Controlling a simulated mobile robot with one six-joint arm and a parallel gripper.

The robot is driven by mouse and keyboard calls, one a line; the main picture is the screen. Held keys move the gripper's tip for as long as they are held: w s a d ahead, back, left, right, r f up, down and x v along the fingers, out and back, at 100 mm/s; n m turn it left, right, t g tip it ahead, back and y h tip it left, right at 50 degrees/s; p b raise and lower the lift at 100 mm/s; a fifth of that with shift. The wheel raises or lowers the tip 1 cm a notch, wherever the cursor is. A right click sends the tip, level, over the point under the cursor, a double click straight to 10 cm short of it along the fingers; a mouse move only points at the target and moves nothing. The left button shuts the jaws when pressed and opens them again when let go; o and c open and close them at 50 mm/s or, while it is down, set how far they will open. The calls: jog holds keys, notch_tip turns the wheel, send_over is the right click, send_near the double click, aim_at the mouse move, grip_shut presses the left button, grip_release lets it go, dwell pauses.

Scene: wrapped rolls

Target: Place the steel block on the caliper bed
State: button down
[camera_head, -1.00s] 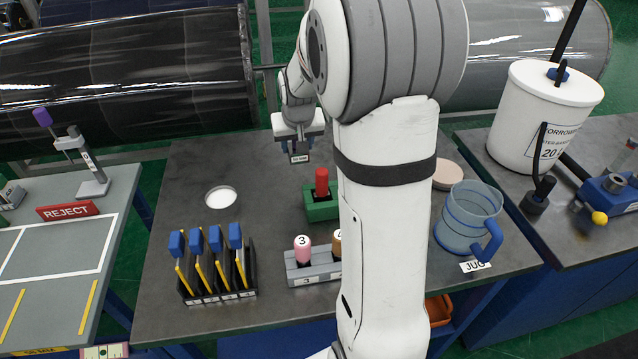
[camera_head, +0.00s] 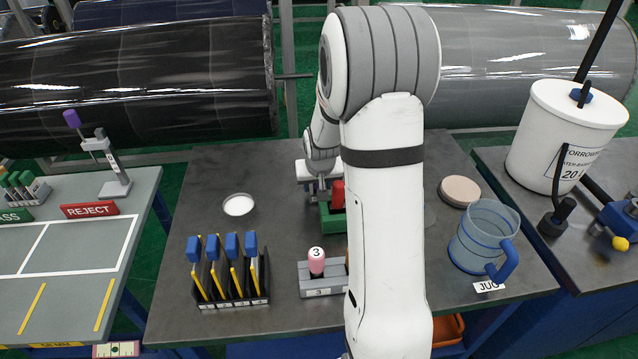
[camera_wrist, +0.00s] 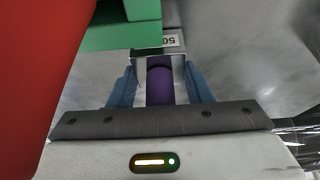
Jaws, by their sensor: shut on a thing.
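My gripper (camera_wrist: 160,88) is shut on a purple grip (camera_wrist: 160,86), seen between its blue fingers in the wrist view. Beyond this grip is a small steel-coloured block (camera_wrist: 150,54) with a white label reading 50, upside down. In the head view my gripper (camera_head: 322,188) is low over the middle table, at the left of a green base (camera_head: 334,218) with a red upright part (camera_head: 338,193). The green base (camera_wrist: 118,37) and red part (camera_wrist: 45,55) are close by in the wrist view. Whether the block touches anything is unclear. I cannot tell which fixture is the caliper bed.
A grey holder (camera_head: 318,287) with a pink peg marked 3 stands in front. A black rack (camera_head: 232,290) of blue-topped tools and a white disc (camera_head: 238,205) are left. A jug (camera_head: 482,240) stands right. A gauge stand (camera_head: 113,170) is on the left table.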

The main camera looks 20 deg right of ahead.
jog(key=c, duration=0.7)
grip_release()
